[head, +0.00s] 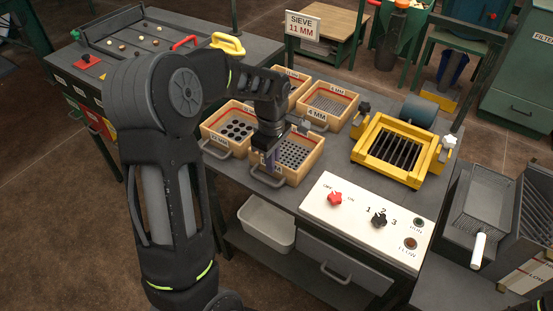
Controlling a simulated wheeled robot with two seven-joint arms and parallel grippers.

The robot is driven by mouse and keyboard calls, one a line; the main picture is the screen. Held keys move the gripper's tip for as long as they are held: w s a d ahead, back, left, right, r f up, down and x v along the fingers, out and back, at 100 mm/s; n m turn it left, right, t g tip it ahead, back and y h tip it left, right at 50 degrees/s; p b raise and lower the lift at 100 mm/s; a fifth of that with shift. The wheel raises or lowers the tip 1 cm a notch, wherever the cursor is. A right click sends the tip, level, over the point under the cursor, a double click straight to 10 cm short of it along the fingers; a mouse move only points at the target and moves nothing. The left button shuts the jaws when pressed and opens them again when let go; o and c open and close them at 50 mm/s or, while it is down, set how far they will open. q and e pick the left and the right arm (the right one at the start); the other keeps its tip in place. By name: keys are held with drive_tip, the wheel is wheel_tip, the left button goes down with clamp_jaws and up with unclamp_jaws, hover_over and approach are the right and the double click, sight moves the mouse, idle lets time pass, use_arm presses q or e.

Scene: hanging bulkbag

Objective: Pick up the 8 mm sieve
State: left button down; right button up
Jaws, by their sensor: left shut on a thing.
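Four wooden-framed sieves stand in two rows on the grey bench. The front right sieve (298,152) has a plate of medium round holes and a grey front handle (267,178). My left gripper (268,160) is at its front left part, pointing down, and is shut on it. The exact grip spot and the sieve's size label are hidden by the gripper. I cannot tell whether the sieve is raised. The front left sieve (231,127) has large holes. The back right sieve (330,100) is labelled 4 MM. The back left sieve (293,84) is partly behind my arm. My right gripper is out of view.
A sign (302,25) reads SIEVE 11 MM. A yellow frame with dark bars (393,151) stands right of the sieves. A white control panel (366,223) with a red knob lies in front. A white bin (266,222) is below the bench top.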

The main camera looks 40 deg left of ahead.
use_arm(q)
wheel_tip(320, 180, up, 10)
drive_tip(key=shift+r+b, duration=0.15)
drive_tip(key=shift+b, duration=0.35)
